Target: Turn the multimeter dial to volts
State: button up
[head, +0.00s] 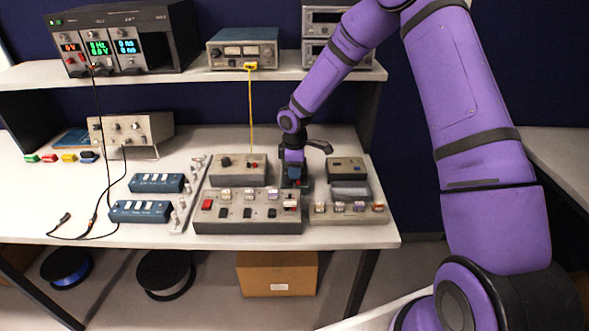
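My gripper (294,180) points down over the bench, between a grey box with a knob (230,168) on its left and a small dark-faced box (347,165) on its right. Its fingers are small and dark here, and I cannot tell whether they are open or shut. A dark blue patch shows at the gripper, and I cannot tell whether it is part of the gripper or a thing behind it. I cannot make out for sure which instrument is the multimeter, or where its dial points.
A long grey switch panel (220,226) lies in front of my gripper, with a lower panel (348,218) to its right. Two blue switch boxes (140,211) lie to the left. A shelf (200,77) with instruments runs above. A yellow cable (251,115) hangs from it.

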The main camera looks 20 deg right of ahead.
jog(key=shift+c, duration=1.1)
jog(key=shift+m, duration=0.3)
jog(key=m, duration=0.4)
jog(key=shift+m, duration=2)
jog(key=o, duration=0.9)
